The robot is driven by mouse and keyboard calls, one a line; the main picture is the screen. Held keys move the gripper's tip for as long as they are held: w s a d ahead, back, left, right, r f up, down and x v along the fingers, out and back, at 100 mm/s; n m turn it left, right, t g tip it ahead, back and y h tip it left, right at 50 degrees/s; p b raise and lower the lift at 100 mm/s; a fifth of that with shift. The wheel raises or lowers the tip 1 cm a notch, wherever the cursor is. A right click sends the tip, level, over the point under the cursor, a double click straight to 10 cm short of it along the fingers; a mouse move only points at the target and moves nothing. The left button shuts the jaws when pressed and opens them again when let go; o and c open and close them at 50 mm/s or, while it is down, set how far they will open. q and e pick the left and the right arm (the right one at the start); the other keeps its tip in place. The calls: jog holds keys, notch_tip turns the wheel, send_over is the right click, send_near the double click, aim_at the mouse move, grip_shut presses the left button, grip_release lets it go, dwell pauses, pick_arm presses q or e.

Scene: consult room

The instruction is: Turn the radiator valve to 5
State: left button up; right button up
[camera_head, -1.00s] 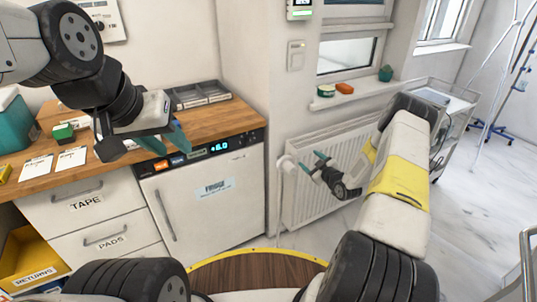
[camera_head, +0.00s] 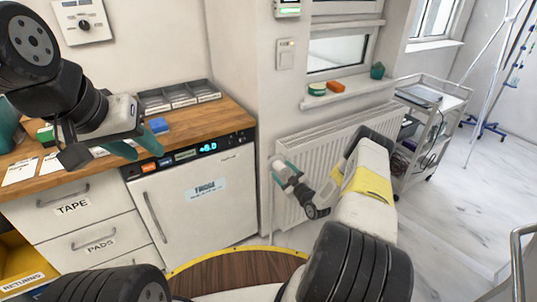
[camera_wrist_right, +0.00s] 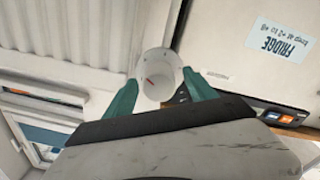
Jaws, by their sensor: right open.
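The white radiator valve (camera_head: 276,161) sits at the left end of the white radiator (camera_head: 318,150). In the right wrist view the valve (camera_wrist_right: 160,68) is a round white knob with a small red mark on its face. My right gripper (camera_head: 284,170) is open at the valve, and its teal fingers hide part of it in the head view. In the wrist view the right gripper (camera_wrist_right: 160,84) has one finger on each side of the knob; I cannot tell if they touch it. My left gripper (camera_head: 136,147) is open and empty above the counter's front edge.
The fridge (camera_head: 200,200) stands left of the valve, under the wooden counter (camera_head: 222,118). A sill (camera_head: 345,92) with a green round item and an orange block is above the radiator. A metal trolley (camera_head: 437,130) stands to the right.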

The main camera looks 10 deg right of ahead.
aim_at(278, 165)
jog(key=shift+x, duration=2.35)
jog(key=shift+c, duration=0.3)
jog(key=c, duration=1.3)
